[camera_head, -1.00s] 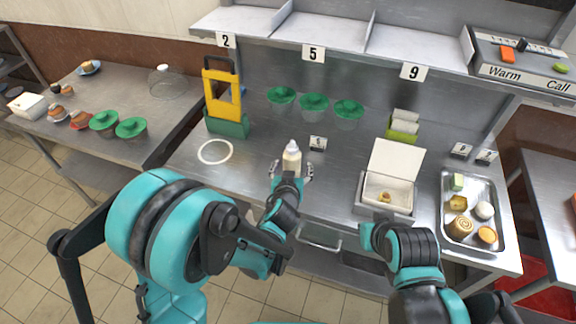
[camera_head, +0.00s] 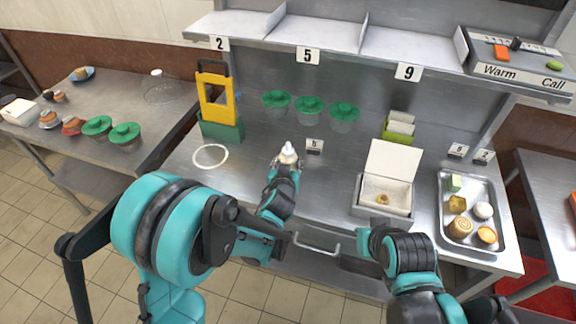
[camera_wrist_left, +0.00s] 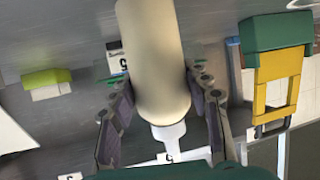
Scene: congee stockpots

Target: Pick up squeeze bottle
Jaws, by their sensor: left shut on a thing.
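The squeeze bottle (camera_head: 288,151) has a pale cream body and a white nozzle cap. In the head view only its upper part shows above my left gripper (camera_head: 286,163), near the middle of the steel counter. In the left wrist view the bottle (camera_wrist_left: 154,55) fills the centre, with its nozzle toward the picture bottom. The fingers of my left gripper (camera_wrist_left: 160,100) are on both sides of it, shut on it. The bottle's base is hidden, so its contact with the counter cannot be told. My right arm shows at the lower right, but its gripper fingers do not show.
A green-and-yellow holder (camera_head: 219,118) and a white ring (camera_head: 210,146) are to the left. Green-lidded bowls (camera_head: 309,105) stand behind. An open white box (camera_head: 381,205) and a food tray (camera_head: 497,241) are to the right.

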